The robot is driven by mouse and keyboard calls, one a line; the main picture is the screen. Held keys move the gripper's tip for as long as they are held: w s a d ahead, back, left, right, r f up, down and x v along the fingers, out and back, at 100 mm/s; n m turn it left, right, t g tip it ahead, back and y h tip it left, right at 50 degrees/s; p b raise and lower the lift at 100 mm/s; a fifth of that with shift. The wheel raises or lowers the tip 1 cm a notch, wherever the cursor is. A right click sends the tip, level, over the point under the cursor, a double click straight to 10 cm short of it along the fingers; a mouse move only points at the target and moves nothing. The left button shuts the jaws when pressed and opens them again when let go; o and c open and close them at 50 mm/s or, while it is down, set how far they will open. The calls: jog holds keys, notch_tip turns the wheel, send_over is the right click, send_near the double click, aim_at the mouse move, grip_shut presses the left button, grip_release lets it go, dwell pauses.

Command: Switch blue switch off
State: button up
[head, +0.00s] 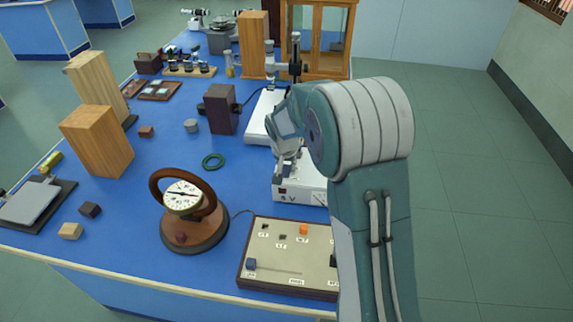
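A beige switch panel (290,277) lies near the front edge of the blue bench. A small dark blue-grey switch (251,263) sits at its lower left; its label and position are too small to read surely. An orange switch (304,230) and small dark switches are in the upper row. Another dark switch (333,260) sits at the right, beside my arm, which hides the panel's right end. My gripper (287,172) is beyond the panel, in front of a white power unit (300,192), and apart from the switches. Its fingers are too small and overlapped to read.
A round dial instrument (186,236) with a brown ring stands left of the panel, near a cable. Open floor lies to the right.

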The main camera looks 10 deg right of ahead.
jog(key=o, duration=0.4)
jog(key=shift+f, duration=0.1)
jog(key=shift+c, duration=0.2)
jog(key=v, duration=1.2)
jog(key=shift+w, duration=0.1)
jog(key=s+d+r+n+t, duration=0.1)
jog(key=s+r, duration=0.3)
jog(key=s, duration=0.4)
jog(key=s+r+n, duration=0.1)
jog(key=s+r, duration=0.4)
jog(key=s, duration=0.3)
jog(key=s+f+n+t+y, duration=0.1)
jog(key=s+n, duration=0.1)
jog(key=s, duration=1.1)
jog(key=shift+s+n, duration=0.3)
jog(key=shift+s, duration=0.05)
